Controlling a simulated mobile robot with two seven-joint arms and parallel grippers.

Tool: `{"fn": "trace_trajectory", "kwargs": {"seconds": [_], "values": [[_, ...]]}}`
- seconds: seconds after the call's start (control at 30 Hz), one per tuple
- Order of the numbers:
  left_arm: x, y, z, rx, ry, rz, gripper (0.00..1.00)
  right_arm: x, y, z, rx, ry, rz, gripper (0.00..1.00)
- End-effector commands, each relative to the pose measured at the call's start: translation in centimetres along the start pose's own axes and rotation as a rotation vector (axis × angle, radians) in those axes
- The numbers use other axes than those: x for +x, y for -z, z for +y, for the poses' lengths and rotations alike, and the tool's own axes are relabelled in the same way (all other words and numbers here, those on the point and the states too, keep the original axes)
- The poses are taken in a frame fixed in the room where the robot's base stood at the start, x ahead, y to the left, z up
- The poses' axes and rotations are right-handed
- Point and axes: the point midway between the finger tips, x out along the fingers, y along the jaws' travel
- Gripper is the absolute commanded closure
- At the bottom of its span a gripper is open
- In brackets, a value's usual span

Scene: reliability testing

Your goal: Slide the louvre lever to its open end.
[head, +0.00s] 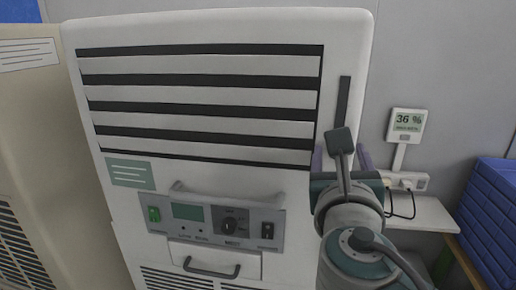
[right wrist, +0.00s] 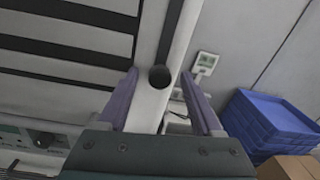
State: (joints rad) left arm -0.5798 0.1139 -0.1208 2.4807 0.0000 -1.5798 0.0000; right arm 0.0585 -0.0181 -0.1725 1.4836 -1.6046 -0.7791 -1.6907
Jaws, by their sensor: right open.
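The louvre lever shows as a dark round knob (right wrist: 159,77) in the right wrist view, at the lower visible end of a dark vertical slot (right wrist: 171,32). The slot (head: 343,105) also shows in the head view, right of the louvre (head: 200,96) with its pale slats and dark gaps. There the knob is hidden behind my right arm. My right gripper (head: 340,158) is open, its purple fingers pointing at the panel. In the right wrist view the knob appears between the fingertips (right wrist: 159,74), with space on both sides. My left gripper is out of view.
Below the louvre are a handle bar (head: 228,197), a control panel (head: 215,226) and a drawer (head: 213,259). A display reading 36 % (head: 407,122) and a power strip (head: 408,181) are at right. Blue crates (head: 488,208) stand far right, a beige cabinet (head: 35,130) left.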

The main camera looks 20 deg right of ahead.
Motion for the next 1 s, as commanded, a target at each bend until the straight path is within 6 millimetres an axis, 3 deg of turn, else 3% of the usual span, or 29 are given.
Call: {"fn": "trace_trajectory", "kwargs": {"seconds": [0.1,0.7,1.0], "values": [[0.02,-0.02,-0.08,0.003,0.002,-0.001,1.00,-0.02,0.01,-0.01,0.000,0.000,0.000,0.34],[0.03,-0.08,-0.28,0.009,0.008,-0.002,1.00,-0.05,0.00,-0.03,0.000,0.001,0.000,1.00],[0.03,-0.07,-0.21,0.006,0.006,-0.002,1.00,-0.05,-0.01,-0.03,0.000,0.001,0.000,1.00]]}}
